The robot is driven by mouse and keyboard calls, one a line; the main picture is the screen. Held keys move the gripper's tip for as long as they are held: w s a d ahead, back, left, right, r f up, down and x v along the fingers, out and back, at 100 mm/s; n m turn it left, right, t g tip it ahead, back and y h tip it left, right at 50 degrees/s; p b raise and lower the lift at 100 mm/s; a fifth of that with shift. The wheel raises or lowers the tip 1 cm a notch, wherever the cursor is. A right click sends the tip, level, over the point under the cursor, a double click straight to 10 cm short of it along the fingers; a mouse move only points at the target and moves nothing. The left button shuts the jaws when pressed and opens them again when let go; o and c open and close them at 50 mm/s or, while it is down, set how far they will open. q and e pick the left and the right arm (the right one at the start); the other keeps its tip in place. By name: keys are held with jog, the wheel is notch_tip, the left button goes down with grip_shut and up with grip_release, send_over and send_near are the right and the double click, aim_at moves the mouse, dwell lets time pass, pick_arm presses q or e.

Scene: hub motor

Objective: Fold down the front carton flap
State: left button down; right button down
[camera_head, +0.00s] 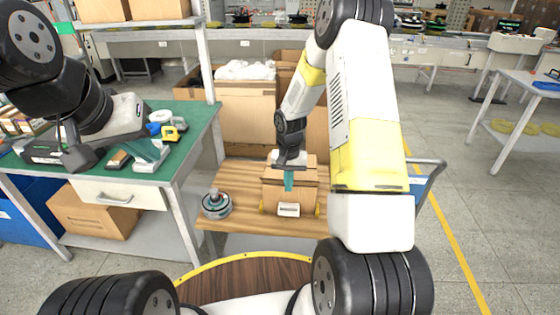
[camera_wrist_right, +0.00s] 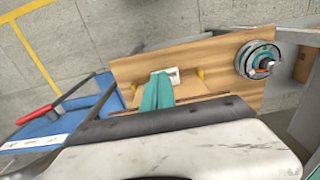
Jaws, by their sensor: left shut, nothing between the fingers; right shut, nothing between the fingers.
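The brown carton (camera_head: 303,199) stands on the wooden work table.
A grey hub motor (camera_head: 216,204) stands on the wooden table (camera_head: 240,177) left of the carton; it also shows in the right wrist view (camera_wrist_right: 257,59). The green bench (camera_head: 190,125) holds several tools. Large cartons (camera_head: 247,120) stand behind. A blue cart (camera_wrist_right: 60,133) is beside the table.

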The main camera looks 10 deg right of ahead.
jog(key=shift+f, duration=0.6)
jog(key=shift+w, duration=0.1)
jog(key=shift+w+d, duration=0.35)
jog(key=shift+w, duration=0.75)
jog(key=shift+w+d, duration=0.3)
jog(key=shift+w, duration=0.85)
jog(key=shift+w+d, duration=0.35)
jog(key=shift+w, duration=0.75)
jog(key=shift+w+d+f, duration=0.1)
jog(key=shift+w+d, duration=0.15)
jog(key=shift+w, duration=0.6)
jog(key=shift+w+d+f, duration=0.1)
jog(key=shift+w+d, duration=0.15)
jog(key=shift+w, duration=0.55)
jog(key=w+d, duration=0.1)
jog(key=w, duration=0.5)
jog(key=shift+w+d+r, duration=0.2)
jog(key=shift+d, duration=0.2)
jog(key=shift+f, duration=0.1)
